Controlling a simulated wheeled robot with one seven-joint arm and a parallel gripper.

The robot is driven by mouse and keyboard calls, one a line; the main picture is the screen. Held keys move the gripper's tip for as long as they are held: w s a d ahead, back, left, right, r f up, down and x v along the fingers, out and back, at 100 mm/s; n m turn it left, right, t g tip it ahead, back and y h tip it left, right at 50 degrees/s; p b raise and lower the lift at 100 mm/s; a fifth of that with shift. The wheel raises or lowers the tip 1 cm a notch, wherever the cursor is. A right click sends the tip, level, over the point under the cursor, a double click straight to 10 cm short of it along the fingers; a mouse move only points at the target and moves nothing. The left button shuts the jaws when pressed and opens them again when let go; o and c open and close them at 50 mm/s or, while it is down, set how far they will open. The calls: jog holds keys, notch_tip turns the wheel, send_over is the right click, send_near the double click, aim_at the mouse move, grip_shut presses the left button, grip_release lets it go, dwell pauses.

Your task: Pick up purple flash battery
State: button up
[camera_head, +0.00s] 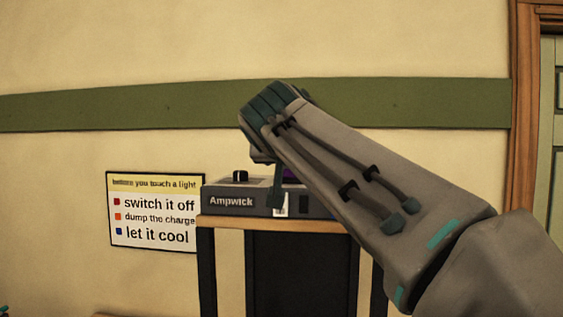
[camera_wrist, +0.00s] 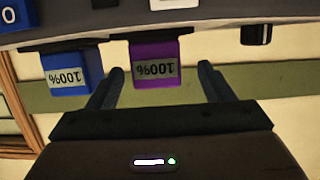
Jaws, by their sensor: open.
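The purple flash battery (camera_wrist: 154,60) stands in the grey Ampwick unit, with a label reading 100% upside down in the wrist view. Only a small purple patch of it (camera_head: 288,173) shows past my arm in the head view. My gripper (camera_wrist: 160,70) is open, with one finger on each side of the purple battery. A gap shows on both sides, wider on the right in the wrist view; I cannot tell whether the fingertips reach far along it. In the head view one finger hangs in front of the unit and the other is hidden.
A blue battery (camera_wrist: 70,72) stands close beside the left finger in the wrist view. The Ampwick unit (camera_head: 232,202) has a black knob (camera_head: 240,176) and sits on a wooden-topped stand (camera_head: 225,222). A warning sign (camera_head: 155,212) is on the wall behind.

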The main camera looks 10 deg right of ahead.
jog(key=p+x, duration=0.2)
jog(key=x, duration=0.1)
jog(key=r+p+x, duration=0.1)
jog(key=x, duration=0.1)
jog(key=shift+w+d, duration=0.25)
jog(key=shift+w+d+f, duration=0.1)
jog(key=shift+w+f, duration=0.1)
jog(key=shift+w, duration=0.05)
jog(key=c, duration=1.2)
jog(key=shift+c, duration=1)
jog(key=shift+r, duration=0.2)
